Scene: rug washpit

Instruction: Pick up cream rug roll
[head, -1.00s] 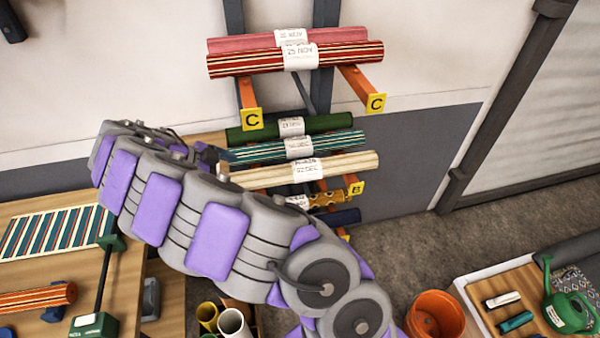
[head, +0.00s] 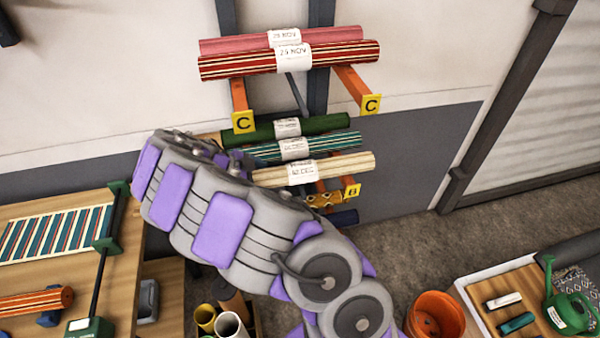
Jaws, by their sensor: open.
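The cream rug roll (head: 347,165) lies on the B arms of the wall rack, at the front of its level. It is cream with thin stripes and a white paper tag marked DEC. Its left end is hidden behind my arm. My gripper (head: 238,160) is mostly hidden behind my own arm links. Only small dark parts of it show near the left ends of the cream and teal striped rolls. It is open, and nothing shows held in it. I cannot tell whether it touches a roll.
A teal striped roll (head: 335,146) and a green roll (head: 330,125) lie behind the cream one. Red striped (head: 345,55) and pink (head: 240,46) rolls rest on the C arms above. A patterned yellow roll (head: 322,200) is below. A wooden table (head: 60,275) stands left.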

